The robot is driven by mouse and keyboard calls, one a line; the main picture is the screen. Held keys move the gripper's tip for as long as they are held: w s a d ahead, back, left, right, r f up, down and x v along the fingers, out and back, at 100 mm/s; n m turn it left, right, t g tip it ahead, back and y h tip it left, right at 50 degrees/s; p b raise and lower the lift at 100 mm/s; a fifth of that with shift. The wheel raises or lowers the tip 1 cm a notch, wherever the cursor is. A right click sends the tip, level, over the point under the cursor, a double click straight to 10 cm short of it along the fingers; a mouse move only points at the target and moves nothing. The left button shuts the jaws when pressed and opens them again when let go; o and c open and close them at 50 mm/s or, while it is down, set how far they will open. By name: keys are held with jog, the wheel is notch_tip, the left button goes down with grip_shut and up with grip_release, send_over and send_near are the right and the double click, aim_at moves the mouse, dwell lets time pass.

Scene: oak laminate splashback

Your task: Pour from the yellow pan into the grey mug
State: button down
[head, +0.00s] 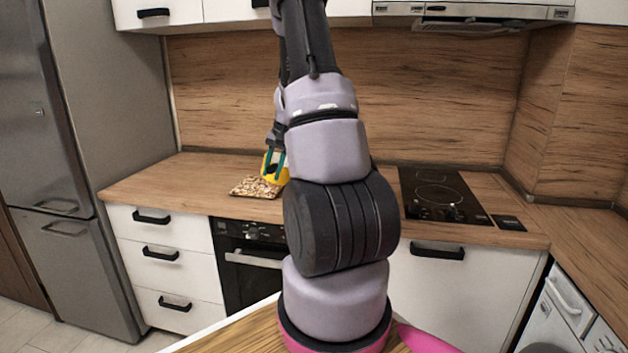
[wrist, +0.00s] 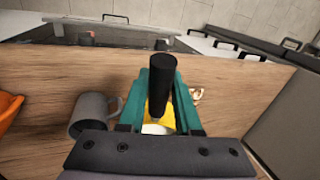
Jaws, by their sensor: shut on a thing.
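My gripper (head: 274,160) has teal fingers and is shut on the black handle of the yellow pan (head: 275,172). In the wrist view the pan's handle stands between the fingers (wrist: 162,80), with a bit of yellow pan (wrist: 164,122) below it. In the head view the pan is by a patterned board; I cannot tell whether it touches it. The grey mug (wrist: 88,116) is on the wooden counter in the wrist view, left of the gripper, its handle toward the fingers. The mug is not visible in the head view. The pan's contents are mostly hidden.
The patterned board (head: 256,189) lies on the counter (head: 150,181). An orange object (wrist: 8,112) is at the left edge of the wrist view. A black cooktop (head: 440,194) lies to the right, and a tall grey fridge (head: 50,130) stands at the left.

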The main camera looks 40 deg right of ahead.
jog(key=shift+d+r, duration=0.15)
jog(key=shift+r, duration=0.15)
jog(key=shift+s+d+r+t+y+p, duration=0.35)
jog(key=shift+s+r+t+y+p, duration=0.05)
jog(key=shift+r+p, duration=0.1)
jog(key=shift+s+d+r+p, duration=0.2)
jog(key=shift+d+r+p, duration=0.05)
jog(key=shift+p, duration=0.05)
jog(key=shift+s+d+r+t+y, duration=0.1)
jog(key=shift+s+r+t+y, duration=0.1)
jog(key=shift+t+y, duration=0.1)
jog(key=shift+d+r, duration=0.1)
jog(key=shift+s+d+r+t+y+p, duration=0.3)
jog(key=shift+s+d+t+y+p, duration=0.4)
jog(key=shift+p, duration=0.4)
dwell(1.0)
jog(key=shift+s+d+f+t+y+p, duration=0.5)
jog(key=shift+t+p, duration=0.2)
jog(key=shift+p, duration=0.35)
dwell(1.8)
jog(key=shift+s+d+r+t+y, duration=0.2)
jog(key=shift+t+y, duration=0.1)
jog(key=shift+y, duration=0.1)
dwell(1.1)
jog(key=shift+a, duration=0.1)
